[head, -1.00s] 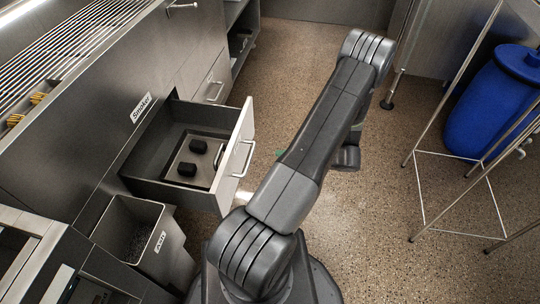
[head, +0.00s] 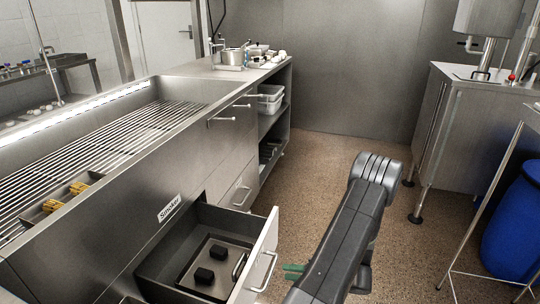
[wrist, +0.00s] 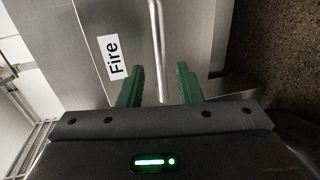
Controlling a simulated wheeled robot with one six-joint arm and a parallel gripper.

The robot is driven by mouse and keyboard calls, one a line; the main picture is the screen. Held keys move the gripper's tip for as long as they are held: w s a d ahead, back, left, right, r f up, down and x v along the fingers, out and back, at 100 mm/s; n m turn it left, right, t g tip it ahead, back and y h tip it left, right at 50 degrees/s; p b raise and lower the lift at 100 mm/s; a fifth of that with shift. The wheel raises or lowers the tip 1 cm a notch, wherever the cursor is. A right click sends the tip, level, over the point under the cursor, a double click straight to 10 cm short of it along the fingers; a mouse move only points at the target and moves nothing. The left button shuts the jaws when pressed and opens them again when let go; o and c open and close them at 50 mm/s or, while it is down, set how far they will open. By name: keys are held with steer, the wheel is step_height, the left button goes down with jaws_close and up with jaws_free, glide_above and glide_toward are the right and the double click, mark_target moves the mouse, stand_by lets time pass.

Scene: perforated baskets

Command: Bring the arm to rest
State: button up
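My arm reaches forward from the bottom of the head view, dark grey and bent. My gripper (head: 293,272) shows there only as green fingertips just right of the open drawer's front. In the wrist view my gripper (wrist: 160,88) has its two green fingers apart, with nothing held. A bar handle (wrist: 156,45) runs down the picture to a point between the fingers; I cannot tell how far beyond them it lies.
An open drawer (head: 266,255) juts out from the smoker counter (head: 120,190), holding a dark tray with two black blocks. A blue barrel (head: 512,230) and a thin metal frame stand at right. A steel cabinet (head: 455,140) is at back right. Floor between is clear.

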mark_target(271, 268)
steer(key=b+x, duration=0.1)
steer(key=x, duration=0.6)
steer(key=shift+a, duration=0.2)
